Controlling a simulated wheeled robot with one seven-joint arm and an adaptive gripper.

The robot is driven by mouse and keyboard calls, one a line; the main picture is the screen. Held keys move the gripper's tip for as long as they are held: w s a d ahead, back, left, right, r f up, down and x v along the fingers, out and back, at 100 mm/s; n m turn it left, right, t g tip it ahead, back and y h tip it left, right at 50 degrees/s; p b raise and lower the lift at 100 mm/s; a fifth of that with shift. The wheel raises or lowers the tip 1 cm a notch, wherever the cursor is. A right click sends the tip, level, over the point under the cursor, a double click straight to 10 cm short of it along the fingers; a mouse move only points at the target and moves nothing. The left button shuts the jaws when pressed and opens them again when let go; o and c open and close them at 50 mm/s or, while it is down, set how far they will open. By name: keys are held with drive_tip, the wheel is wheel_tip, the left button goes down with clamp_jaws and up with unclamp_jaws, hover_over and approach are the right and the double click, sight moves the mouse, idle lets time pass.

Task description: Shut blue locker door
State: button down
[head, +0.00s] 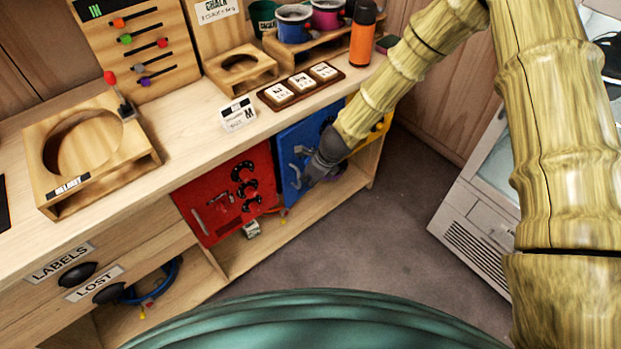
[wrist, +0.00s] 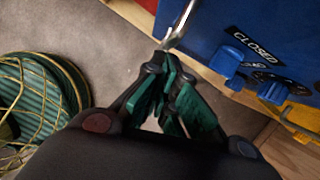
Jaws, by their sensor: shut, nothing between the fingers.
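The blue locker door (head: 288,145) is under the counter, between a red door and a yellow one. In the wrist view the blue door (wrist: 212,38) fills the upper right, with blue knobs and a "CLOSED" label. I cannot tell whether it sits fully flush. Its silver handle (head: 296,174) is on its left part; in the wrist view the handle (wrist: 181,24) curves down to my fingertips. My gripper (head: 308,182) is in front of the blue door's lower part. In the wrist view my gripper (wrist: 163,66) has its green fingers together, at the handle's lower end; contact is unclear.
The yellow door (head: 380,130) is partly hidden by my arm. The counter (head: 190,135) overhangs them. A white cabinet (head: 470,235) stands right. Grey floor (head: 400,200) between is clear.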

drive_tip(key=shift+m, duration=0.9)
drive_tip(key=w+a, duration=0.2)
drive_tip(key=a, duration=0.1)
drive_tip(key=shift+w+a, duration=0.15)
drive_tip(key=shift+a, duration=0.15)
drive_tip(key=shift+w+a+r+t, duration=0.1)
drive_tip(key=shift+w+a+t, duration=0.05)
drive_tip(key=shift+t, duration=0.15)
drive_tip(key=s+d, duration=0.3)
wheel_tip(320, 180, up, 9)
hover_over(298, 170)
drive_tip(key=s+d, duration=0.5)
drive_tip(key=shift+d+b, duration=0.2)
drive_tip(key=shift+b, duration=0.2)
drive_tip(key=shift+s, duration=0.1)
